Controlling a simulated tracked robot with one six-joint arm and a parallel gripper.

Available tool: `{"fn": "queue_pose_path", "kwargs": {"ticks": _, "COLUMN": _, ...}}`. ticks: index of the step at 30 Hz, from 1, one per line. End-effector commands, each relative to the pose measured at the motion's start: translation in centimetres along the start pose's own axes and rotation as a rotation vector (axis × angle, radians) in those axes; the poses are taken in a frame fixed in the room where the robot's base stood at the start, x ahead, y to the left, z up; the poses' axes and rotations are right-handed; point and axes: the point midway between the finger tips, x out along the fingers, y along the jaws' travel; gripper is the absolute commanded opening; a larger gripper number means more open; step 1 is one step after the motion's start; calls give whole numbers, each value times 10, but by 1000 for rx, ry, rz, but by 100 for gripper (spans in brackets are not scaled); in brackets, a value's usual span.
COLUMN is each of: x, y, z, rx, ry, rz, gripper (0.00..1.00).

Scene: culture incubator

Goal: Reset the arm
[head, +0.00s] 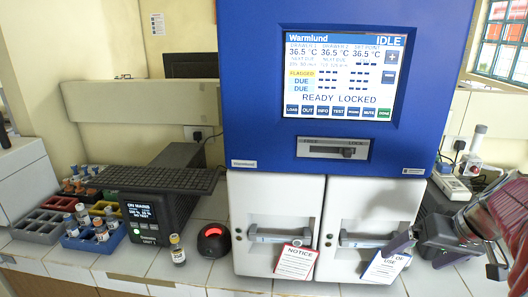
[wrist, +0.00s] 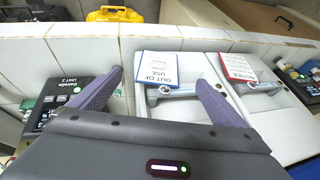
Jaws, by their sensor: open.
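My gripper (head: 445,258) is at the right of the head view, in front of the right drawer's side of the blue incubator (head: 248,100). Its two purple-grey fingers are apart with nothing between them. In the wrist view my gripper (wrist: 159,80) also shows open. One finger overlaps the right white drawer (head: 374,203) in both views; I cannot tell whether it touches. A blue-edged "OUT OF USE" tag (wrist: 161,69) hangs at that drawer's handle. The left drawer (head: 272,203) carries a red-edged "NOTICE" tag (head: 296,261). Both drawers look closed.
The screen (head: 340,75) reads "IDLE" and "READY LOCKED". A lone vial (head: 177,250) and a black, red-lit device (head: 213,241) stand left of the drawers. Farther left are a dark unit (head: 150,215) and a blue vial rack (head: 94,238). A yellow case (wrist: 115,15) shows beyond.

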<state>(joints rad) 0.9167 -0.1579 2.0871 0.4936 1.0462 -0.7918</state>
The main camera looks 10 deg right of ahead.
Motion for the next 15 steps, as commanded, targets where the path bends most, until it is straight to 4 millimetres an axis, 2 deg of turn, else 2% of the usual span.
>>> {"fn": "queue_pose_path", "kwargs": {"ticks": 5, "x": 2, "y": -19, "z": 3, "rx": -22, "ry": -11, "rz": 6, "gripper": 96}}
{"fn": "queue_pose_path", "kwargs": {"ticks": 15, "x": 7, "y": -100, "z": 31, "rx": -115, "ry": -50, "rz": 40, "gripper": 96}}
